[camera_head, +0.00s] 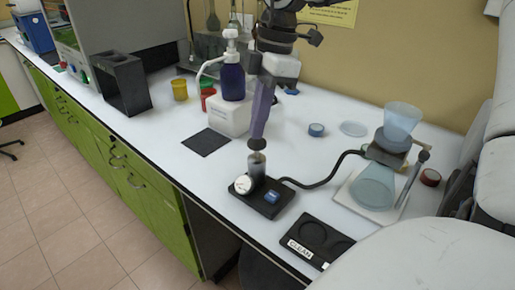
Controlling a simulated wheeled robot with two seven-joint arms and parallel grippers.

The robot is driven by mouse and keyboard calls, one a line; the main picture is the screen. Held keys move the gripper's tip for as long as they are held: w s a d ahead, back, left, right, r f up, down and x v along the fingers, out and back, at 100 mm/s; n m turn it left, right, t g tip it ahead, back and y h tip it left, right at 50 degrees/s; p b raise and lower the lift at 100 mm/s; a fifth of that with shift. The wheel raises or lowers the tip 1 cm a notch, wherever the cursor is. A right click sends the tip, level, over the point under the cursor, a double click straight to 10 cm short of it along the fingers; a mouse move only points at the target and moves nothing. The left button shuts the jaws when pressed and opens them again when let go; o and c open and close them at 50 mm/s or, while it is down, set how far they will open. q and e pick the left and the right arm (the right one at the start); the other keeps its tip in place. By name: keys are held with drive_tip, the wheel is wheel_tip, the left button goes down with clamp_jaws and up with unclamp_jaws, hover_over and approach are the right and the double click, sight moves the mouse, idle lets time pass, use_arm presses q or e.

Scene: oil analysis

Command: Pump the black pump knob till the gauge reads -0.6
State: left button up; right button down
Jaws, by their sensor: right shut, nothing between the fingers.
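The pump stands on a black base (268,207) near the front edge of the bench. Its grey cylinder (257,168) is upright, with the black pump knob (257,144) on top. A round white gauge (242,184) sits at the base's left; its reading is too small to make out. My right gripper (259,134) points down and is shut and empty. Its fingertips are right above the knob and appear to touch it. A black hose (325,178) runs from the pump to a glass flask (373,186) with a funnel (402,121) on top. My left gripper is not in view.
A black holder marked CLEAN (315,240) lies right of the pump. A purple pump bottle (232,80) stands on a white box (229,116) behind it. A flat black square (206,141) lies at left. Blue tape (316,130) and red tape (430,177) lie behind.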

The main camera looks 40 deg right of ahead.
sight(257, 141)
drive_tip(key=shift+f, duration=0.1)
